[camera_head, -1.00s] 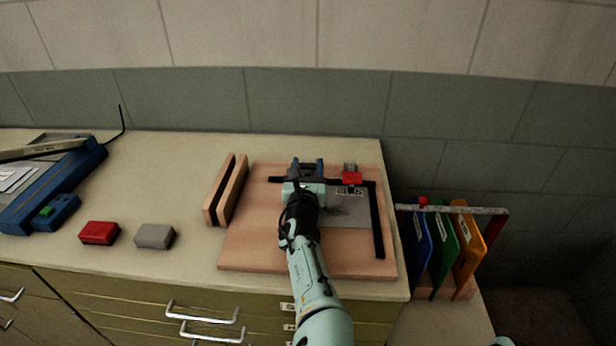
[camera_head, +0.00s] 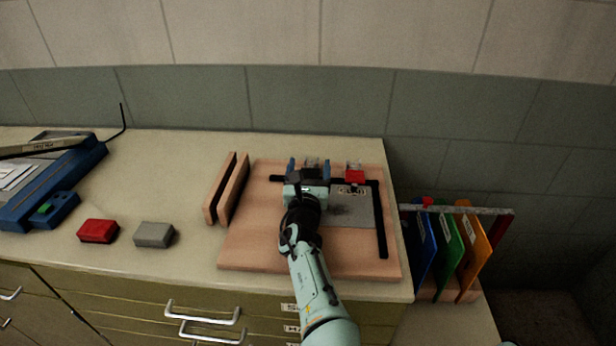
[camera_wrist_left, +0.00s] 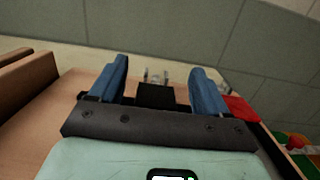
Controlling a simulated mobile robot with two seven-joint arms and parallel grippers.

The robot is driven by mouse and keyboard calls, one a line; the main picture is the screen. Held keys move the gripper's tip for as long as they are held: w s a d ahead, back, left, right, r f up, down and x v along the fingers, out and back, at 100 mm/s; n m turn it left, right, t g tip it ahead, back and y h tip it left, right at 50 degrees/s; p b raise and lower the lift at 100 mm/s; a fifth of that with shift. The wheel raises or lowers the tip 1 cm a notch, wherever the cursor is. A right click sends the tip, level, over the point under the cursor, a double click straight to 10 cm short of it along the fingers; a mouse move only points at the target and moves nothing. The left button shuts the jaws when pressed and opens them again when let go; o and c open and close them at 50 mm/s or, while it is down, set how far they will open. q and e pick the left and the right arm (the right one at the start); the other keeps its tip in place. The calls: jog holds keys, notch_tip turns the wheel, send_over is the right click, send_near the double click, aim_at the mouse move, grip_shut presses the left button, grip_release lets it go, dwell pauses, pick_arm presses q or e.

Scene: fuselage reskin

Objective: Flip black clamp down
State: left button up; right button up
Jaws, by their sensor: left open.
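My left gripper (camera_head: 308,168) is open over the back of the wooden board, its blue fingers spread apart. The black clamp (camera_wrist_left: 155,96) shows between the fingers in the left wrist view, with a clear gap on each side. Its metal bracket (camera_wrist_left: 155,76) stands just behind it, and also shows in the head view (camera_head: 311,162). My gripper body hides the front of the black clamp, so I cannot tell its exact tilt. The red clamp (camera_head: 354,176) sits to the right, at the back edge of a grey sheet (camera_head: 354,209). My right gripper is not in view.
The board (camera_head: 250,255) has a black L-shaped strip (camera_head: 382,225). A slotted wooden block (camera_head: 227,190) stands left of it. A red block (camera_head: 98,231) and a grey block (camera_head: 154,235) lie farther left. Coloured panels (camera_head: 448,245) stand in a rack at right.

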pick_arm(q)
jog(key=shift+s+f, duration=0.15)
jog(key=shift+s, duration=1.6)
jog(key=shift+s+f, duration=0.15)
jog(key=shift+s, duration=1.55)
jog(key=shift+r, duration=0.1)
